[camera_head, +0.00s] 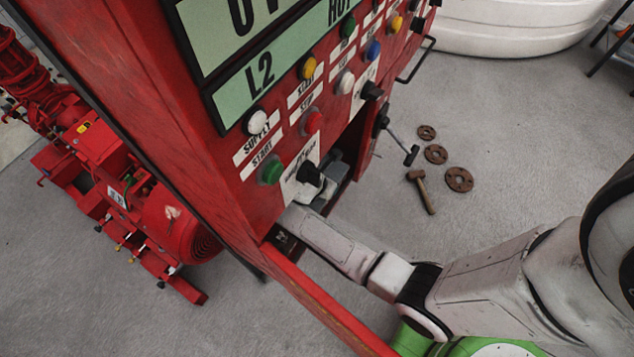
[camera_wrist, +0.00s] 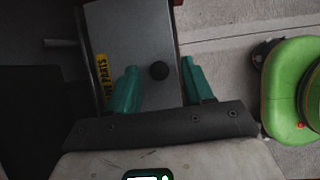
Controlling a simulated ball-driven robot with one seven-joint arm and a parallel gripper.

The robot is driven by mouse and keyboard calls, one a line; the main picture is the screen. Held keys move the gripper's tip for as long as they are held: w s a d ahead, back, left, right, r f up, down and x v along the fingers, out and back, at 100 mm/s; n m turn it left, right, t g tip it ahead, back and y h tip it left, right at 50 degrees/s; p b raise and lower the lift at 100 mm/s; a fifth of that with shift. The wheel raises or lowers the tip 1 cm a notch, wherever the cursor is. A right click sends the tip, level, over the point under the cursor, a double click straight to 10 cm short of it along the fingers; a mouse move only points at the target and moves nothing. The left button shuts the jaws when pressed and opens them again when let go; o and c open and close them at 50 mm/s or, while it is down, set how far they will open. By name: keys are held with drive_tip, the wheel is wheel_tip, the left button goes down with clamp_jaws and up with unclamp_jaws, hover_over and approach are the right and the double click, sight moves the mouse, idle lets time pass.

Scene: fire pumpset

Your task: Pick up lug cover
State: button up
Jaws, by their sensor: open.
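I cannot tell whether the fingertips touch the panel. In the head view my arm reaches into the lower opening of the red cabinet (camera_head: 215,150), and the cabinet front hides the fingers and the cover.
Buttons and a black selector knob (camera_head: 309,173) project from the cabinet front near my arm. An open door frame bar (camera_head: 325,305) runs below it. A hammer (camera_head: 421,192) and rusty discs (camera_head: 459,179) lie on the floor. A red pump (camera_head: 178,225) stands behind, left.

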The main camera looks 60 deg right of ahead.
drive_tip(key=shift+d+f, duration=0.25)
drive_tip(key=shift+f, duration=0.1)
clamp_jaws()
